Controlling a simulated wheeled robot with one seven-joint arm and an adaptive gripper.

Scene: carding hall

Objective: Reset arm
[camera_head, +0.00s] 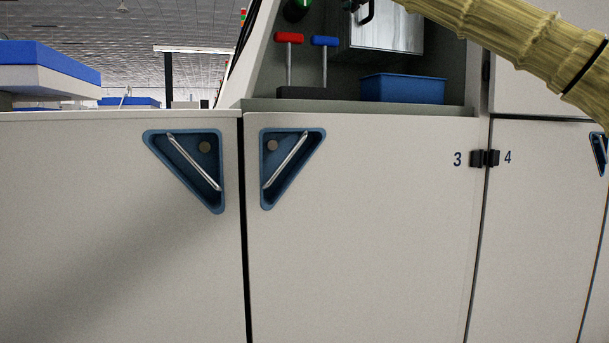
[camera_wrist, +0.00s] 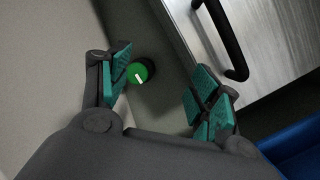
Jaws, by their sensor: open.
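My gripper (camera_wrist: 160,90) shows in the wrist view with its two teal-padded fingers apart and nothing between the pads. A green knob (camera_wrist: 140,72) with a white mark sits on the grey panel beyond the fingers, close to the left finger in the picture. The knob also shows at the top edge of the head view (camera_head: 296,9).
A metal panel (camera_head: 386,28) with a black handle (camera_wrist: 228,42) is beside the knob. Red (camera_head: 289,38) and blue (camera_head: 325,41) T-handles and a blue bin (camera_head: 403,88) stand in the recess. Below are closed cabinet doors (camera_head: 360,230) with triangular recessed handles (camera_head: 290,165).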

